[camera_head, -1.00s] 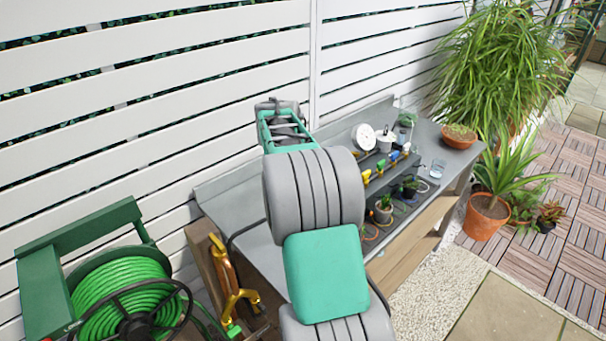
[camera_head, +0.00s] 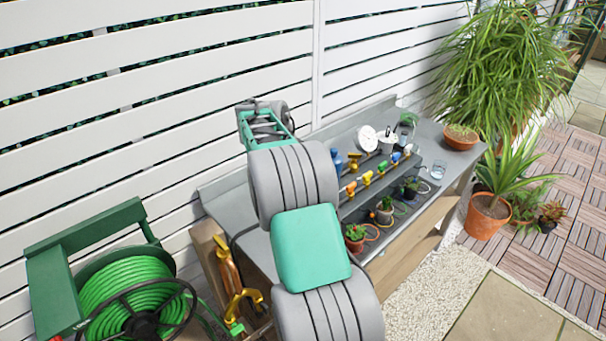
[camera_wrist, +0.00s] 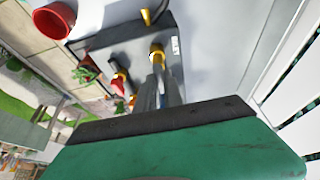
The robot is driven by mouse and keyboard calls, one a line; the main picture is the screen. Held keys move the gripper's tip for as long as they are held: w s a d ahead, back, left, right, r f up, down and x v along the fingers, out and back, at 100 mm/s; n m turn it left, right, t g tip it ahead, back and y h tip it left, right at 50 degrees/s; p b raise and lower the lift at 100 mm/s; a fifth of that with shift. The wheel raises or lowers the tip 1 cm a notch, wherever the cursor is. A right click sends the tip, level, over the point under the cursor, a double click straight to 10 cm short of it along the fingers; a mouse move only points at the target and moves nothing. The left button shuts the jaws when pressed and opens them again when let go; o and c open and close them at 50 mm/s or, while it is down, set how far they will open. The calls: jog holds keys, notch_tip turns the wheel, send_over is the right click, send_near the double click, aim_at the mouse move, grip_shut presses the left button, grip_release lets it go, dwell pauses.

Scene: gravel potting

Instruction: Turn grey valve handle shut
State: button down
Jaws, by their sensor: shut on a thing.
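In the wrist view my gripper (camera_wrist: 160,92) reaches up from its green body with its narrow grey fingers close together. The fingertips meet a yellow valve fitting (camera_wrist: 157,53). The gripper is shut on the grey valve handle there, but the fingers cover most of it, so its angle is hard to tell. A red-handled valve (camera_wrist: 118,83) sits just left of the fingers. A row of coloured valves, including a yellow one (camera_head: 367,178), runs along the bench shelf right of my arm.
The grey bench (camera_head: 220,197) stands against the white slatted fence (camera_head: 220,60). Small potted plants (camera_head: 355,236) stand below the valves. A white gauge (camera_head: 367,139) and a glass (camera_head: 438,168) are on the bench. A green hose reel (camera_head: 125,290) stands at the lower left.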

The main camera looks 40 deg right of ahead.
jog(key=c, duration=1.5)
grip_release()
jog(key=shift+o, duration=0.2)
jog(key=v, duration=0.7)
jog(key=shift+a+r, duration=0.2)
jog(key=shift+r, duration=0.2)
